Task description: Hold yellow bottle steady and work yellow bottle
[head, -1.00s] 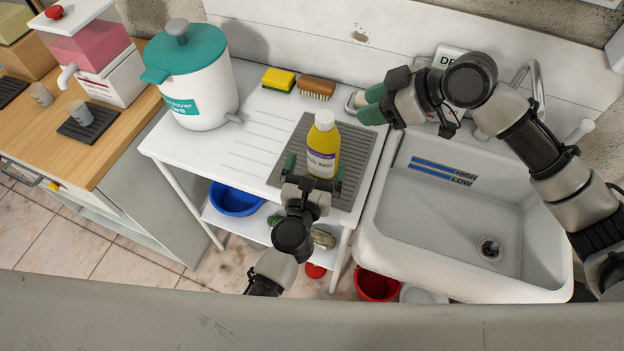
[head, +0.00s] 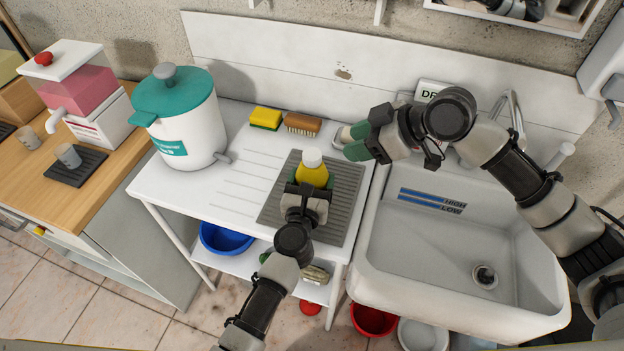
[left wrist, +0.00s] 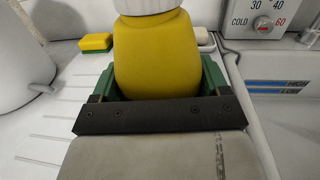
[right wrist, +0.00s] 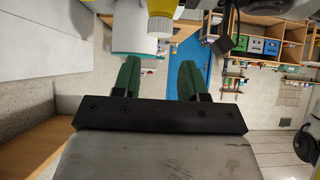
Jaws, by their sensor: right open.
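The yellow bottle (head: 312,174) with a white cap stands upright on the grey ribbed mat (head: 344,205). My left gripper (head: 311,190) is in front of it and hides its lower part and label. In the left wrist view the bottle (left wrist: 155,55) fills the space between the two green-padded fingers, one on each side; whether they press on it is not clear. My right gripper (head: 354,142) is open and empty, to the right of the bottle near the back wall. Its two fingers show apart in the right wrist view (right wrist: 160,80).
A yellow sponge (head: 266,118) and a brown brush (head: 302,124) lie behind the mat. A white pot with teal lid (head: 185,120) stands left. The white sink (head: 450,260) is right. The ribbed counter between pot and mat is clear.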

